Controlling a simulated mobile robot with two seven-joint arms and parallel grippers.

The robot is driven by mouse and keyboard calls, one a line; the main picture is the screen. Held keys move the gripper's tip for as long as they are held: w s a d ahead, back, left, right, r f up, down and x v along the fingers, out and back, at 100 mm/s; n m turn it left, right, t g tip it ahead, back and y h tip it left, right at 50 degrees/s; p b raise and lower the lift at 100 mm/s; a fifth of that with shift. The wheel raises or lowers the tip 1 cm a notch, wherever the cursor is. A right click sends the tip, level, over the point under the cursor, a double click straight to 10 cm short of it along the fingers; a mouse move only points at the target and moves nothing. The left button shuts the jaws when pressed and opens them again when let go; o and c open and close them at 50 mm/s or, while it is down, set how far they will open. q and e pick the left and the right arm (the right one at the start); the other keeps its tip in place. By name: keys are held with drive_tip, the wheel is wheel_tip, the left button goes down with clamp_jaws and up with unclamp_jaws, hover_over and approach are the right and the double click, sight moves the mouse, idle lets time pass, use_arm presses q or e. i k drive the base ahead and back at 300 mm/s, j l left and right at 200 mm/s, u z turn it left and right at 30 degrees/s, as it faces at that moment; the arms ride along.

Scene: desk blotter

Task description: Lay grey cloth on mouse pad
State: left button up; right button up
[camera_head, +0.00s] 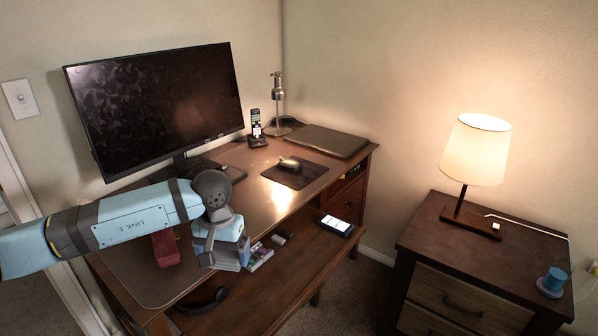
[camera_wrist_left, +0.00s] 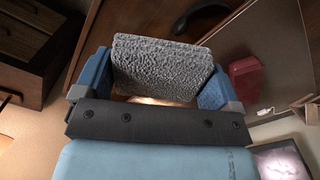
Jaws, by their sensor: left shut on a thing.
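My left gripper (camera_head: 222,262) hangs over the front of the desk, near the pulled-out lower shelf. In the left wrist view the left gripper (camera_wrist_left: 158,72) is shut on the grey cloth (camera_wrist_left: 162,65), a thick rough-textured piece held between its two blue fingers. The dark mouse pad (camera_head: 300,179) lies flat on the desk towards the right, away from the gripper. A beige computer mouse (camera_head: 289,163) sits on its upper part. My right gripper is not in view.
A red block (camera_head: 165,248) stands left of the gripper. A black curved object (camera_head: 203,301), a small multicoloured object (camera_head: 260,258) and a phone (camera_head: 337,226) lie on the shelf (camera_head: 290,270). A monitor (camera_head: 155,100), laptop (camera_head: 328,140) and metal lamp (camera_head: 279,105) stand behind.

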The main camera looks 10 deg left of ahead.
sight(301, 177)
drive_tip(key=i+l+z, duration=0.15)
drive_tip(key=i, duration=0.45)
drive_tip(key=i+l+z, duration=0.15)
drive_tip(key=i, duration=0.45)
